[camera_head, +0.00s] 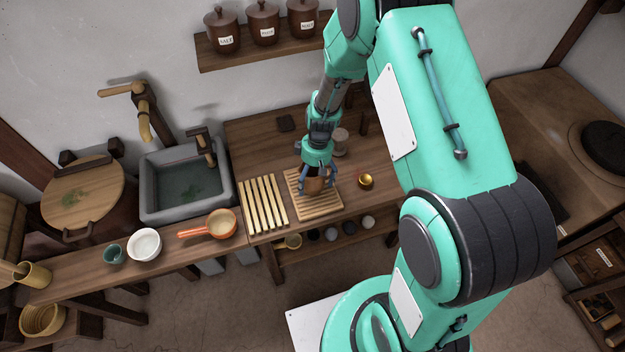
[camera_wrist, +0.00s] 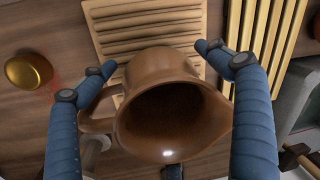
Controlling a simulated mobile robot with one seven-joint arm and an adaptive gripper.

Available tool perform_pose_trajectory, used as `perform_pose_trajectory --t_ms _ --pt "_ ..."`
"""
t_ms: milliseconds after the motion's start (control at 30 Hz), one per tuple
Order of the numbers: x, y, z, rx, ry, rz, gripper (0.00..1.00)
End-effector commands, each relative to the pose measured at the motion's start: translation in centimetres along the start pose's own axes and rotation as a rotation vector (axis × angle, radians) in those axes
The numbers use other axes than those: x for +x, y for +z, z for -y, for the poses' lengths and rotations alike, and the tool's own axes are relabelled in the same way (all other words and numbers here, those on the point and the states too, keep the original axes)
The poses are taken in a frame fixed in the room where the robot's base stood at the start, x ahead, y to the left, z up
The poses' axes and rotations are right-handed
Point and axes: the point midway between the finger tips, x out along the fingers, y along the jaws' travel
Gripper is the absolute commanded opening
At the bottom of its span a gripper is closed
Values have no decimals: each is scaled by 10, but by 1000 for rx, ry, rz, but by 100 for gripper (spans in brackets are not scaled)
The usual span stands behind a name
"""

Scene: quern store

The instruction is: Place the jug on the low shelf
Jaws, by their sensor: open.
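The brown jug (camera_head: 314,187) stands on the slatted wooden board (camera_head: 322,209) on the counter. In the wrist view the jug (camera_wrist: 162,70) shows its dark open mouth, with its handle at the left and its spout at the right. My gripper (camera_head: 317,182) is open and low over the board, with its blue fingers on either side of the jug. In the wrist view the gripper (camera_wrist: 155,57) shows visible room beside the jug's body at the fingertips. The low shelf (camera_head: 318,252) is under the counter and partly hidden by it.
Several small bowls (camera_head: 331,235) stand on the low shelf. A brass cup (camera_head: 366,181) is right of the board, a pale slatted rack (camera_head: 263,204) left of it. A glass jar (camera_head: 340,141) stands behind my gripper. An orange-handled pan (camera_head: 221,223) is further left.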

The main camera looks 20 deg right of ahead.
Motion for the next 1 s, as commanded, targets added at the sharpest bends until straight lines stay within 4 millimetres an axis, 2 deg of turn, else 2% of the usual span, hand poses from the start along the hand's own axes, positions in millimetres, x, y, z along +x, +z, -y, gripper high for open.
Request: perform_pose_trajectory --t_ms 267,800,1000 --pt "-15 0 0 0 0 -1 89" --pt "-99 0 0 0 2 -2 89" --pt "-117 0 0 0 1 0 89"
